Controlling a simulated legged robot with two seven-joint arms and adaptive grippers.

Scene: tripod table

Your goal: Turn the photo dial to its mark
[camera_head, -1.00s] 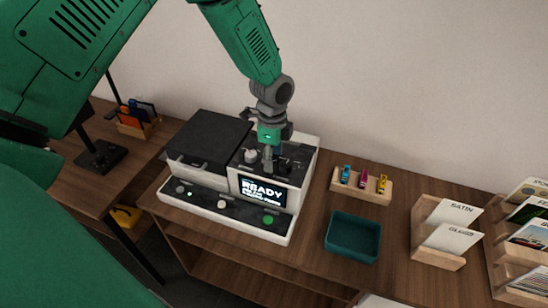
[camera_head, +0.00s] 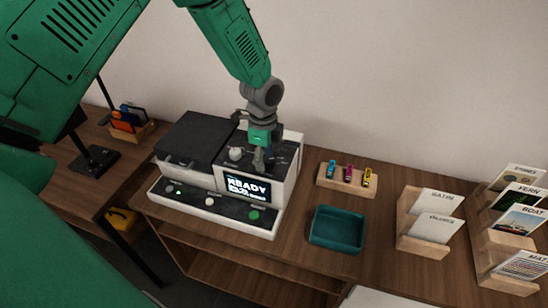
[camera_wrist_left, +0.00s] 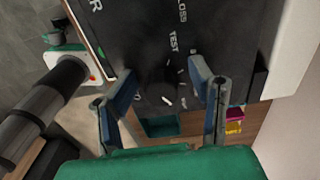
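The photo printer (camera_head: 181,188) stands on the wooden table with its screen (camera_head: 247,187) lit and reading READY. My left gripper (camera_head: 262,160) points down over the dark top panel at the printer's right; its fingers hide part of that panel. In the left wrist view, the left gripper (camera_wrist_left: 163,98) is open, its two blue-grey fingers apart. A dark round dial (camera_wrist_left: 158,92) with pale marks lies between them, hard to make out against the black panel. The words TEST and GLOSS are printed near it. I cannot tell whether the fingers touch the dial. My right gripper is not in view.
A pale knob (camera_head: 235,153) stands left of the gripper. A teal tray (camera_head: 337,230), a wooden holder (camera_head: 345,187) with coloured cartridges, and paper racks (camera_head: 424,245) are to the right. A green button (camera_head: 254,215) is on the printer's front. Bare table shows around the tray.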

